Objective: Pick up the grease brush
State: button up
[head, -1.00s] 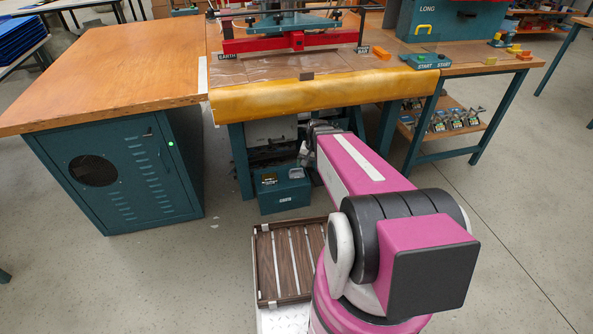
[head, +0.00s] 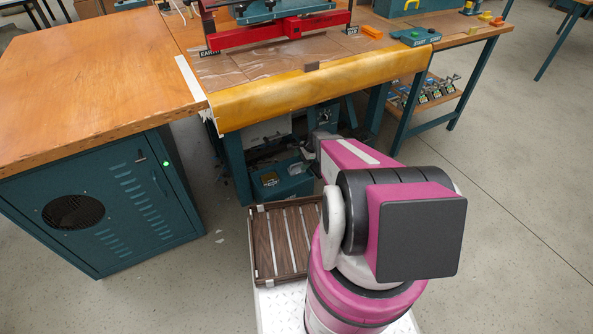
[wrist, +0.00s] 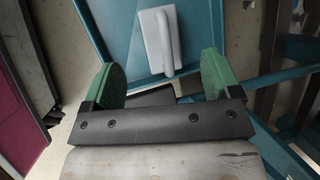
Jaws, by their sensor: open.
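My gripper (wrist: 160,75) shows in the wrist view with its two green fingers apart and nothing between them. Beyond the fingertips, a pale grey flat piece with a raised handle (wrist: 160,38) lies on a teal surface (wrist: 118,35). I cannot tell whether this piece is the grease brush. In the head view my arm reaches down under the front of the workbench, near a teal box (head: 285,185) on the floor. The gripper itself is hidden there by the arm and bench. No grease brush is clearly recognisable in either view.
The workbench's yellow front roll (head: 325,90) hangs over my arm's far end. A teal cabinet (head: 105,205) under a wooden top stands at the left. A slatted wooden tray (head: 264,245) is beside my arm. Open floor lies to the right.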

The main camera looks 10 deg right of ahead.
aim_at(294, 169)
jog(key=x, duration=0.6)
jog(key=shift+a+f, duration=0.25)
jog(key=shift+a, duration=0.05)
jog(key=c, duration=1)
